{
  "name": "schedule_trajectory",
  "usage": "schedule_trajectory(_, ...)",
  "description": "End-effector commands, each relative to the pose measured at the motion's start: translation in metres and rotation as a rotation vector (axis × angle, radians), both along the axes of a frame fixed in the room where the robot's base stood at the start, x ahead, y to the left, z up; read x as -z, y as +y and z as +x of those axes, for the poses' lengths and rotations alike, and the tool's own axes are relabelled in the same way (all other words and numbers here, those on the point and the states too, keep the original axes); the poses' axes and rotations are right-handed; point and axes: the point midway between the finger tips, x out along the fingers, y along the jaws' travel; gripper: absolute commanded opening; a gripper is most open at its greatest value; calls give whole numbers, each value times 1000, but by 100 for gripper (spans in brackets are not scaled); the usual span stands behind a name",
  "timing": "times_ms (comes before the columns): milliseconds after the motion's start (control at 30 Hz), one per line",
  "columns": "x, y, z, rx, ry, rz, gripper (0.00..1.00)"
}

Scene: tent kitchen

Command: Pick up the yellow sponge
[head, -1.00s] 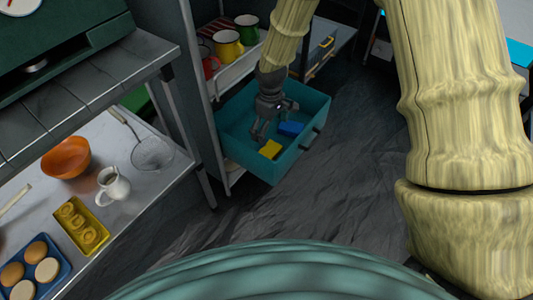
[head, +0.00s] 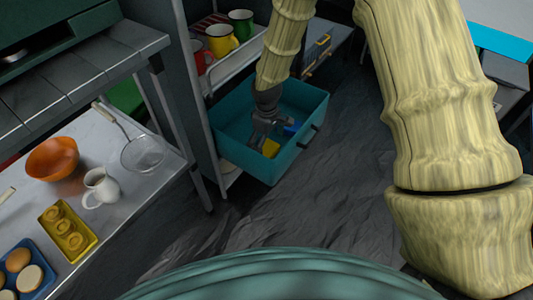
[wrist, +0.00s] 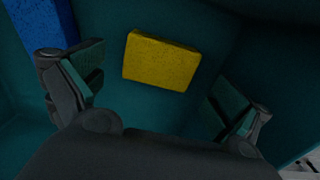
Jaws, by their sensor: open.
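The yellow sponge (head: 270,148) lies on the floor of the open teal drawer (head: 280,176). In the wrist view the sponge (wrist: 161,62) lies flat, ahead of the gap between the fingers and a little above the picture's middle. My gripper (head: 266,136) is inside the drawer, above and close to the sponge; in the wrist view my gripper (wrist: 160,95) has its two fingers wide apart with nothing between them. A blue sponge (head: 292,127) lies in the drawer beside the yellow one, partly hidden by my gripper. The blue sponge (wrist: 42,22) also shows beyond the left finger.
The drawer walls stand close around my gripper. A shelf above holds a red, a yellow mug (head: 221,40) and a green mug (head: 241,22). At left, a metal table (head: 120,195) bears an orange bowl, a strainer, a white jug and trays. Dark floor lies open to the right.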

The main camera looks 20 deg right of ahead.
Motion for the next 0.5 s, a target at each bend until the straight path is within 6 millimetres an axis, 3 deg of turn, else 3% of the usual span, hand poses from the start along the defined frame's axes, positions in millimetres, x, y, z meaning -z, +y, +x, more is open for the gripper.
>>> schedule_trajectory(300, 41, 1, 0, -2, 2, 0, 100)
schedule_trajectory(500, 44, 1, 0, -2, 1, -1, 100)
